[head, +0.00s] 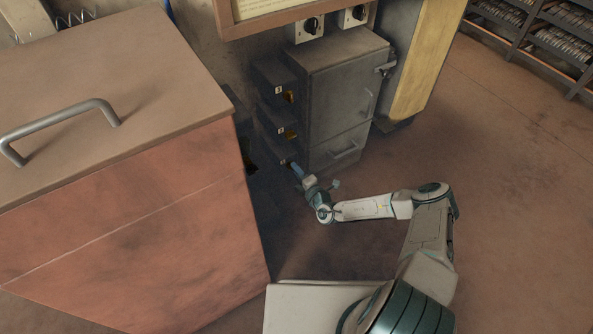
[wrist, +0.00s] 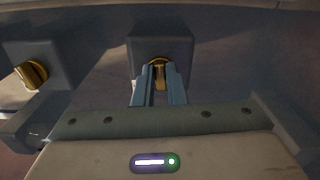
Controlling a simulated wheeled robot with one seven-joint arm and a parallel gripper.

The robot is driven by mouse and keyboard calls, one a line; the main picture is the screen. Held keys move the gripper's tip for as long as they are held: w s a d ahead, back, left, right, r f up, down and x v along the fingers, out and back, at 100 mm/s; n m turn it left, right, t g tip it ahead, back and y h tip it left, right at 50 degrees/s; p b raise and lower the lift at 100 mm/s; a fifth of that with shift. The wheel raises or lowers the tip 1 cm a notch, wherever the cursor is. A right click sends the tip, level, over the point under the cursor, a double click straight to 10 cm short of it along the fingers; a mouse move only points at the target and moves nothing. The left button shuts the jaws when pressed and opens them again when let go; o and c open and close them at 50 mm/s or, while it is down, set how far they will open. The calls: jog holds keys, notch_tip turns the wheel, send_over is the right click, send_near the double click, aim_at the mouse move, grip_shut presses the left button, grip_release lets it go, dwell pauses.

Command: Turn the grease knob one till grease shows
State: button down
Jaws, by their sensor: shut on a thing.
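My gripper (head: 295,168) reaches the lowest of three dark boxes stacked beside the grey cabinet. In the wrist view my gripper (wrist: 159,76) is shut on a brass grease knob (wrist: 158,61) on the front of a grey box (wrist: 178,44). The fingers sit on either side of the knob and hide part of it. A second brass knob (wrist: 33,75) stands free on another box to the left. In the head view the middle knob (head: 287,132) and top knob (head: 288,96) are clear of the gripper. Their labels are too small to read. I see no grease.
The grey cabinet (head: 342,85) stands right of the boxes. A large reddish chest (head: 130,230) with a handled lid fills the left, close to the boxes. Open floor (head: 520,200) lies to the right, with shelves (head: 545,35) behind.

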jog(key=shift+s+m, duration=0.1)
jog(key=shift+m, duration=0.2)
jog(key=c, duration=1.5)
grip_release()
jog(key=p+v, duration=0.4)
jog(key=v, duration=0.9)
jog(key=shift+s+d, duration=0.25)
jog(key=shift+s, duration=0.05)
